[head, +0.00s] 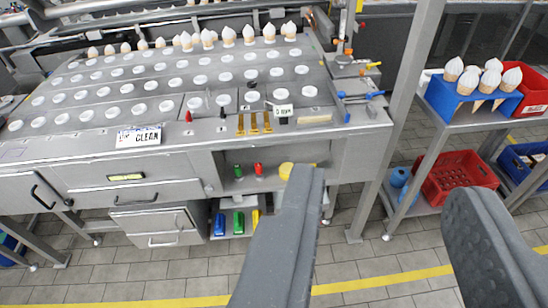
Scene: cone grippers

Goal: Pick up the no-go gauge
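My gripper (385,188) is open and empty. Its two dark grey fingers stand wide apart at the lower right, in front of the bench. No label naming a no-go gauge can be read. A small red-handled tool (188,116) stands upright at the bench's front edge, and a dark-handled one (222,112) stands to its right; either could be a gauge, but I cannot tell. Both are up and left of my gripper, well apart from it. Several brass-coloured pieces (254,123) lie farther right, beside a small white tag (283,109) on a dark block.
The steel bench (85,160) holds rows of white-rimmed holes, with filled cones at the back. A green (238,171) and a red bottle (259,169) stand on its shelf. A grey post (397,120) and a rack with a blue cone holder (446,101) and red crate (457,178) stand right.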

